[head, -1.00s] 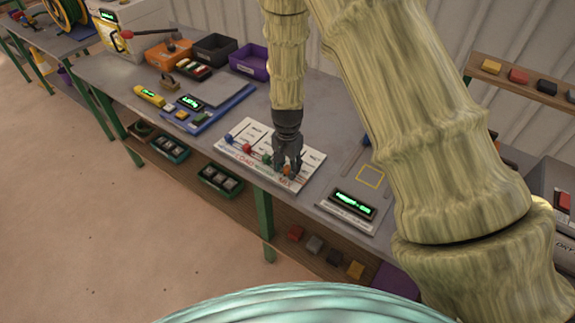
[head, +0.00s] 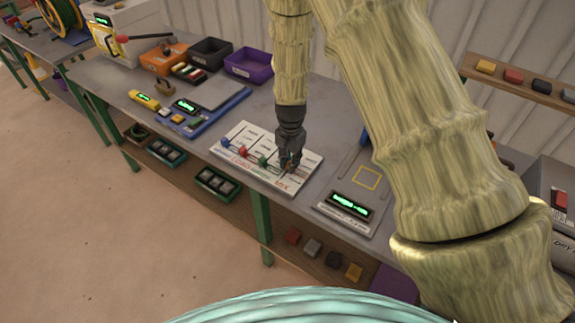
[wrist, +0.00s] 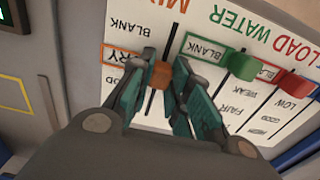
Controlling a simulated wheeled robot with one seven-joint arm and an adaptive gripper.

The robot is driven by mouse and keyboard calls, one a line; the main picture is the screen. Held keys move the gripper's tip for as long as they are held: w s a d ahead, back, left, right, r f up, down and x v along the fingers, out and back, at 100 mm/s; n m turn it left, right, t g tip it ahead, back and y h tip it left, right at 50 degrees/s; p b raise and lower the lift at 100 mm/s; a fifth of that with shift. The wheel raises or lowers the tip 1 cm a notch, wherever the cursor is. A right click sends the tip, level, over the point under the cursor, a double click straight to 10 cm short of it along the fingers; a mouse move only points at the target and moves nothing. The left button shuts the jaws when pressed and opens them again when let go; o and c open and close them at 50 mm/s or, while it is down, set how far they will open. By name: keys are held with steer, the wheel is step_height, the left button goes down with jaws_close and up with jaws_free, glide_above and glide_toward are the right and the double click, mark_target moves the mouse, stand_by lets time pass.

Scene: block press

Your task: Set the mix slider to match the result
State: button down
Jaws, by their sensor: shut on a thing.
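My gripper (wrist: 157,80) is shut on the orange MIX knob (wrist: 160,75), one teal finger on each side. The knob stands in its slot about level with the orange-framed DRY label (wrist: 120,57), whose first letter is covered. BLANK lies nearer the MIX title and GOOD is partly hidden by a finger. In the head view my gripper (head: 290,162) hides most of this knob. A device with a lit green display (head: 350,205) stands right of the board; its text is unreadable.
The green WATER knob (wrist: 242,64) is close beside my gripper, by a green-framed BLANK label. The red LOAD knob (wrist: 296,85) is beyond it. A yellow outlined square (head: 368,178) is right of the board. Bins (head: 248,62) stand at the back.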

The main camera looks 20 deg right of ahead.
steer(key=c, duration=1.3)
jaws_free()
steer(key=shift+r, duration=0.1)
step_height(320, 180, up, 12)
steer(key=shift+f, duration=0.1)
